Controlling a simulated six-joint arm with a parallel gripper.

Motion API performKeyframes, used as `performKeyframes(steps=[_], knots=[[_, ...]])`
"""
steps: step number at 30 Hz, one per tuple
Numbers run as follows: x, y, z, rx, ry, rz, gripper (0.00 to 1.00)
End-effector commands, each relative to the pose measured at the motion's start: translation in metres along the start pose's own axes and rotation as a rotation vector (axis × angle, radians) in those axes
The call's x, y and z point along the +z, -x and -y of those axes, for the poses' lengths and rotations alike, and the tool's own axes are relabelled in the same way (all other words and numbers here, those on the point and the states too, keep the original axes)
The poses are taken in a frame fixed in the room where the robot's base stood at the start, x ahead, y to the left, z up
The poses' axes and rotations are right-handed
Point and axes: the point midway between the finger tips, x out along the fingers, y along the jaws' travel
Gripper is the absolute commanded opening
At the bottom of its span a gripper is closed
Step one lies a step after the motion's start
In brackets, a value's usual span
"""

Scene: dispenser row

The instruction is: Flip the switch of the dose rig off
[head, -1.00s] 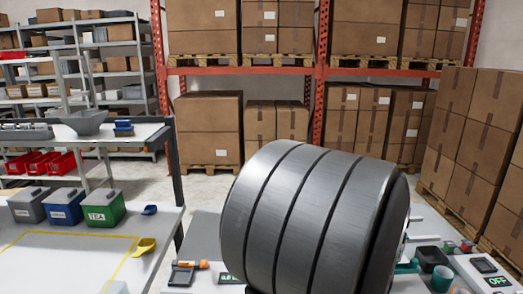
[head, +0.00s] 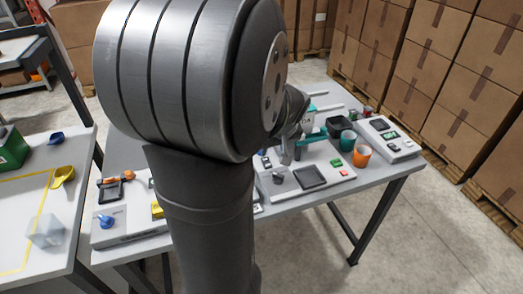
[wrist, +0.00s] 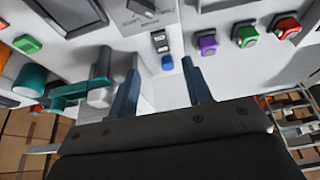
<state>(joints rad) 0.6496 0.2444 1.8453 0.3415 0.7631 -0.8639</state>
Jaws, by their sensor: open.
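In the wrist view my gripper (wrist: 162,88) is open, its two blue-grey fingers apart with nothing between them. Just beyond the fingertips a light panel carries a small black-and-white rocker switch (wrist: 160,41) and a round blue button (wrist: 167,62). Which way the rocker is set is too small to tell. A dark knob (wrist: 148,6) sits above it. No label naming the dose rig is readable.
In the wrist view, purple (wrist: 207,43), green (wrist: 245,36) and red (wrist: 285,26) buttons lie right of the fingers. A teal lever (wrist: 80,90) stands close on the left. In the head view, teal (head: 347,140) and orange (head: 362,155) cups stand near another rig (head: 400,148).

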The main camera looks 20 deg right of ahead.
Motion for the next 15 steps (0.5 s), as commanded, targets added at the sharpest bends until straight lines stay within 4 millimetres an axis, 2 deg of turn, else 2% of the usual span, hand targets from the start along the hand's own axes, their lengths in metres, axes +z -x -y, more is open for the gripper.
performKeyframes(steps=[1,6,15], knots=[[0.001,-0.012,0.001,-0.003,0.0,0.004,0.45],[0.001,-0.043,0.001,-0.003,-0.001,0.004,0.45],[0.0,-0.084,0.0,-0.001,0.0,0.002,0.45]])
